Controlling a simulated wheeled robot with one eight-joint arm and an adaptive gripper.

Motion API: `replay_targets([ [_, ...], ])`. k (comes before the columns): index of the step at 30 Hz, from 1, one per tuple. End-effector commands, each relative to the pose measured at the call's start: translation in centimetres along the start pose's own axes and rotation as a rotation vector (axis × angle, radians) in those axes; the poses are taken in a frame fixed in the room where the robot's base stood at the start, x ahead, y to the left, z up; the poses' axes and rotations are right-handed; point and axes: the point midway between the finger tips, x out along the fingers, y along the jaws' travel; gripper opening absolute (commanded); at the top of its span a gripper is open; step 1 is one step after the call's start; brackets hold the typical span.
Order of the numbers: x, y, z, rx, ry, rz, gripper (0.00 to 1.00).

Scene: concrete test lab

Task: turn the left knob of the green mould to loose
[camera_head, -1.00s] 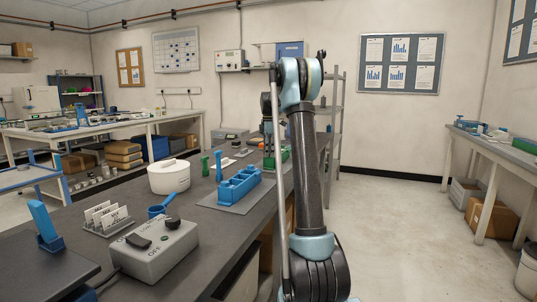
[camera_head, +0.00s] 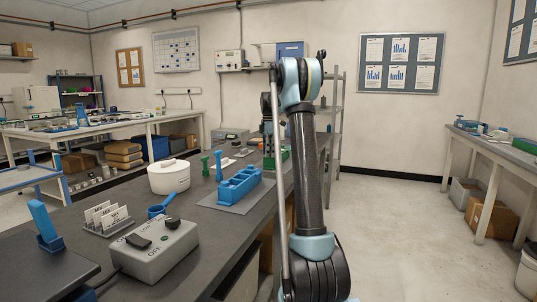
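The green mould (camera_head: 284,155) is a small green block at the far end of the dark bench, partly covered by my arm. Its knobs are too small and too hidden to make out, so I cannot tell how the left one is turned. My gripper (camera_head: 269,148) points down at the mould's left side, small and dark at this distance. I cannot tell whether it touches a knob or whether its fingers are open or shut.
A blue mould (camera_head: 240,187) stands on a grey mat nearer on the bench, beside a blue upright piece and a green upright piece (camera_head: 205,166). A white round tub (camera_head: 169,178), a blue scoop, a card rack and a grey switch box (camera_head: 152,254) stand closer.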

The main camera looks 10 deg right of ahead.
Motion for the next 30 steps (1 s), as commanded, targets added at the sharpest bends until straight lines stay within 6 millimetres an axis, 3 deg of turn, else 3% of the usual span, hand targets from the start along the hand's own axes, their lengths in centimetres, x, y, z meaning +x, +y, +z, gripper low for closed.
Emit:
replay_targets([
  [8,-0.7,0.0,0.0,0.0,0.0,0.0,0.45],
  [22,-8.7,0.1,0.0,0.0,0.0,-0.001,0.45],
  [30,-11.5,0.1,0.1,0.0,0.0,-0.001,0.45],
])
